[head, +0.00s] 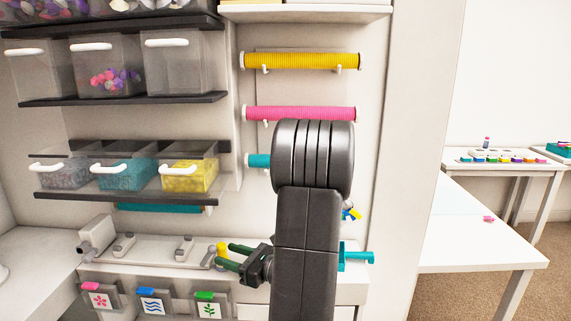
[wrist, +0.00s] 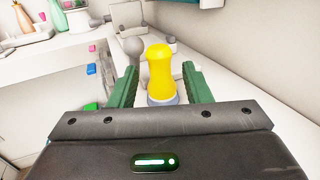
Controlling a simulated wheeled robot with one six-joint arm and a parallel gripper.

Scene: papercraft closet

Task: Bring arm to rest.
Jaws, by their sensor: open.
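My gripper (head: 234,258) is at the closet counter, with its two green fingers apart. In the wrist view, my gripper (wrist: 158,85) has one finger on each side of a yellow knob (wrist: 159,72), with visible gaps, so it is not clamped on it. The yellow knob (head: 222,249) stands at the right end of a grey device on the counter in the head view. My arm (head: 306,240) reaches down through the middle of the head view and hides part of the counter and wall behind it.
The grey device (head: 150,250) lies along the counter. Above are shelves with clear bins (head: 124,173) and paper rolls, yellow (head: 300,61) and pink (head: 300,113). Tags (head: 153,303) hang on the counter front. A teal tool (head: 355,257) is right of my arm. A white table (head: 470,245) stands right.

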